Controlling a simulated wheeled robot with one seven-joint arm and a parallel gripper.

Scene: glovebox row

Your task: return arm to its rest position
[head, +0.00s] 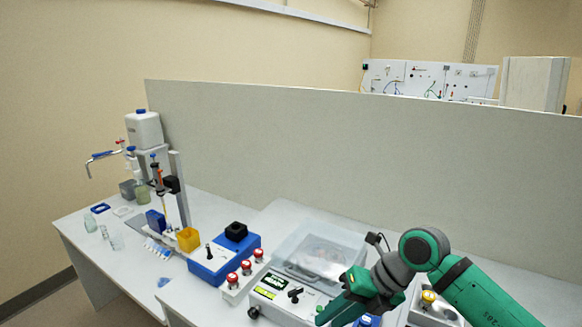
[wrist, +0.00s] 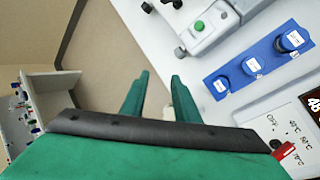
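My green arm reaches in from the right in the head view, bent at a dark grey joint. My gripper (head: 335,309) is low in that view, in front of the bench devices, and its tips are cut off or hard to make out. In the wrist view the two green fingers of my gripper (wrist: 160,88) stand apart with a clear gap. I see nothing held between them; a small pale patch shows behind the gap.
A white device with a clear lid (head: 318,252) stands close to my gripper. A blue device (head: 222,262) and red-capped vials (head: 246,267) are to its left. A grey partition (head: 300,150) runs behind. In the wrist view, a blue rack (wrist: 262,60) holds blue-capped bottles; floor shows left.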

